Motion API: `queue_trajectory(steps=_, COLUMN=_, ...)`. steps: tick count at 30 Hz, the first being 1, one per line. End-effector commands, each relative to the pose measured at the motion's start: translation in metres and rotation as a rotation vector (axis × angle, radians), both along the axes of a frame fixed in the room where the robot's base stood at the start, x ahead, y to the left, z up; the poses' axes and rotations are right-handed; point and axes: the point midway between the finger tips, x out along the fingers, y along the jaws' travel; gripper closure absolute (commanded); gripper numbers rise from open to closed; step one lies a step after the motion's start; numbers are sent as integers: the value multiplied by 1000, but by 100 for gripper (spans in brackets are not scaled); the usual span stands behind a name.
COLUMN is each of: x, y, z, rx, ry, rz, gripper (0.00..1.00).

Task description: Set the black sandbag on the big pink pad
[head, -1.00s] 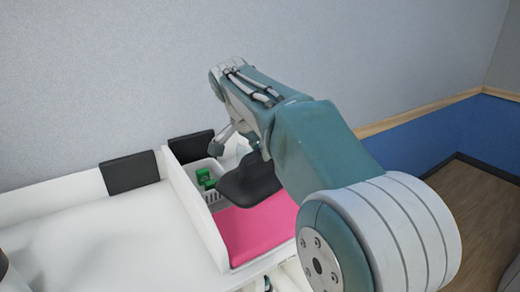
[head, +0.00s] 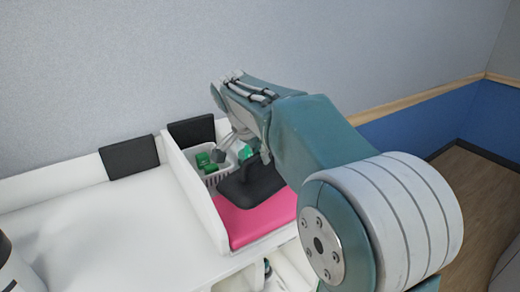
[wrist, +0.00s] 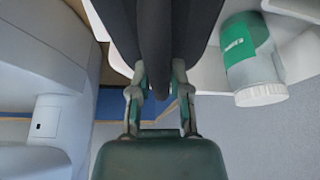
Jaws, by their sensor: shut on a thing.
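The black sandbag (head: 252,184) hangs in my gripper (head: 240,150) in the head view, over the back part of the big pink pad (head: 258,224). Whether its underside touches the pad cannot be told. The pad's front part shows bare. In the wrist view, my gripper (wrist: 158,82) is shut on a narrow dark fold of the sandbag (wrist: 155,35), which fills the top middle. The pad does not show clearly in the wrist view.
A white basket (head: 184,172) with green items (head: 207,160) stands just behind the pad. A clear jar with a green label (wrist: 250,58) shows in the wrist view. White walls edge the pad's left side. A bare white surface (head: 110,220) lies to the left.

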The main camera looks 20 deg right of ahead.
Motion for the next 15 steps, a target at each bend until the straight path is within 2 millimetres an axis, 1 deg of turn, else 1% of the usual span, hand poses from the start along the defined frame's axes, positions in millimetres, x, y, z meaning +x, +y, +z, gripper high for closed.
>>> queue_trajectory(steps=15, x=1, y=0, z=-26, rx=0, ry=-6, rz=1, gripper=100)
